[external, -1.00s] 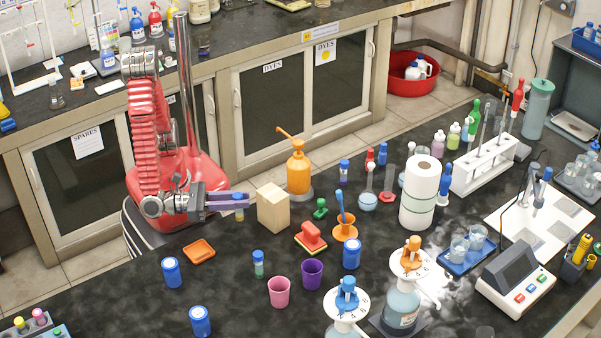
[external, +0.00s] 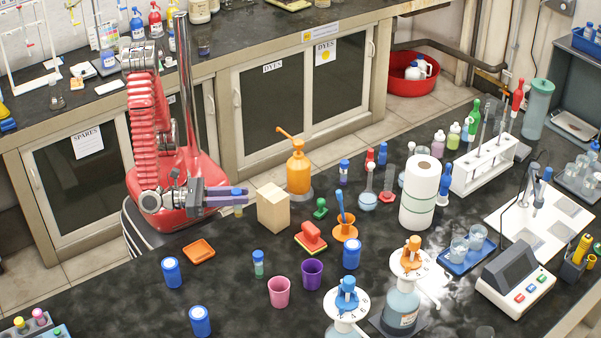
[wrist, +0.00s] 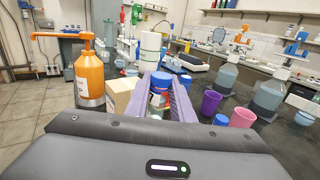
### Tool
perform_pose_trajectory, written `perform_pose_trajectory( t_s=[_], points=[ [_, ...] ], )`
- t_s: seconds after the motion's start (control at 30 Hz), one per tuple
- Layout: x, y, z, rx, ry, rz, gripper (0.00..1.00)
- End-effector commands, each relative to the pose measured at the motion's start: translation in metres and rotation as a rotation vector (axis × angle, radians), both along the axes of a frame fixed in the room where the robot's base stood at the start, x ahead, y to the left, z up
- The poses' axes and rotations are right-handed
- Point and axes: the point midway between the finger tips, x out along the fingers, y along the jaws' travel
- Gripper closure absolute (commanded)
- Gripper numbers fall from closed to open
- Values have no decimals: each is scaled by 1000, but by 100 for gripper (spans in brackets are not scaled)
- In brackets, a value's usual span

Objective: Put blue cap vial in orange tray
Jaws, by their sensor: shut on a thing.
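My gripper (external: 240,198) is shut on a blue cap vial, held above the floor side of the bench, left of the wooden block. The vial's pale yellowish lower part (external: 239,211) shows below the jaws. Its blue cap (wrist: 160,80) shows between the purple fingers in the wrist view. The small orange tray (external: 199,251) lies on the dark bench, below and to the left of my gripper, and looks empty. Another blue-capped vial (external: 258,264) with green contents stands upright on the bench. A further blue-capped vial (external: 344,170) stands farther back.
A wooden block (external: 273,208) stands just right of my gripper, with an orange pump bottle (external: 298,168) behind it. Blue-lidded jars (external: 171,272) stand near the tray. Pink (external: 279,291) and purple (external: 312,274) cups stand to the right. Bench around the tray is mostly clear.

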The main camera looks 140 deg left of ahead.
Motion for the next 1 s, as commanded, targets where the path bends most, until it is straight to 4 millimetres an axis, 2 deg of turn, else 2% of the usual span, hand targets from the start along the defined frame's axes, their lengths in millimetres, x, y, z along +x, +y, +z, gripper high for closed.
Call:
perform_pose_trajectory(
  t_s=[0.17,0.4,0.63,0.73,1.0],
  points=[
    [4,-23,-5,6,9,-49,100],
    [10,-82,-8,-9,-7,-83,100],
    [-1,-132,-4,-16,-19,-13,100],
    [-9,-141,-2,-17,-17,42,100],
    [-21,-137,6,0,0,132,100]
  ],
)
